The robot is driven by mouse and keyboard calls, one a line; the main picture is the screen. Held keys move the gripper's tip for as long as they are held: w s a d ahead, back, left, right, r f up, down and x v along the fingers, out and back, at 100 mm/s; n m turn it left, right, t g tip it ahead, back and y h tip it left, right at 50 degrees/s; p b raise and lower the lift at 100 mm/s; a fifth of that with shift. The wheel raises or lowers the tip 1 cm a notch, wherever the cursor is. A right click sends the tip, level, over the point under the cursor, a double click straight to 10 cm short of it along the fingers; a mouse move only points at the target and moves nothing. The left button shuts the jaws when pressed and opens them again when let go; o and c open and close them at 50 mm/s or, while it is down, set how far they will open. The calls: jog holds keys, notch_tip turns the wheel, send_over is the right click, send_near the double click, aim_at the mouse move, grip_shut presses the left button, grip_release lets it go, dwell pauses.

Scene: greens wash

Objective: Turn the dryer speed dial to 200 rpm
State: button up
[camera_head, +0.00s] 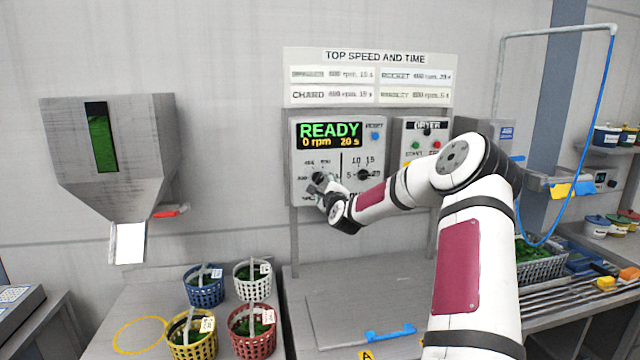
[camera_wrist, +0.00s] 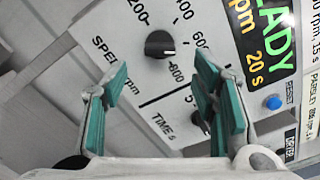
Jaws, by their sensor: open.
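The speed dial (camera_wrist: 158,44) is a round black knob on the dryer's light panel, ringed by 200, 400, 600 and 800 marks. In the wrist view its white pointer line points right and slightly down, toward the 600–800 side, away from the 200 mark (camera_wrist: 135,18). My gripper (camera_wrist: 162,75) is open, its green-padded fingers apart, with the dial seen ahead between and above the fingertips; I see no contact. In the head view my gripper (camera_head: 322,187) is at the panel and partly covers the speed dial. The display (camera_head: 330,135) reads READY, 0 rpm, 20 s.
The time dial (camera_head: 363,175) is just right of the speed dial; my right finger partly hides it in the wrist view. A blue reset button (camera_head: 375,136) is near the display. Several baskets (camera_head: 204,291) stand below left. A chart (camera_head: 368,77) hangs above.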

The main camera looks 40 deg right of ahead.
aim_at(320, 180)
jog(key=shift+x, duration=3.05)
jog(key=shift+a, duration=0.1)
jog(key=shift+c, duration=0.3)
jog(key=c, duration=1.1)
